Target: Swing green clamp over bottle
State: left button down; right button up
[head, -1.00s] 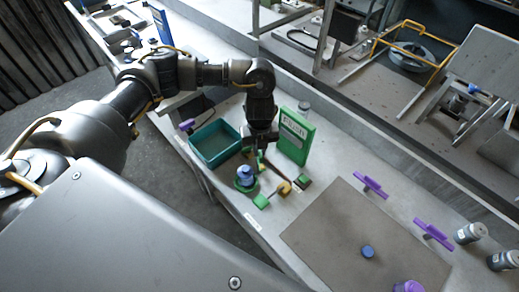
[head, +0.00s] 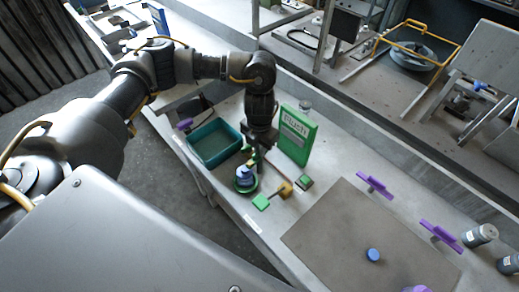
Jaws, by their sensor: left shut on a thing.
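A bottle with a blue cap (head: 244,172) stands upright in a round green holder (head: 246,189) near the front edge of the bench. My left gripper (head: 256,155) points down just behind and right of the bottle. It is shut on the green clamp (head: 251,161), a small green part beside the bottle's top. The fingertips and part of the clamp are dark and small, so I cannot tell whether the clamp touches the cap. My right gripper is not in view.
A teal bin (head: 214,146) stands left of the bottle. An upright green panel (head: 296,137) stands close behind right. A grey mat (head: 350,245) carries a blue cap (head: 373,255).

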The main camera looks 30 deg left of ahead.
pick_arm(q)
jog(key=shift+m, duration=0.6)
jog(key=shift+b, duration=0.3)
jog(key=c, duration=1.5)
grip_release()
jog(key=shift+o, duration=0.2)
jog(key=shift+r, duration=0.1)
notch_tip(320, 180, up, 11)
jog(key=b, duration=0.1)
jog(key=shift+f, duration=0.25)
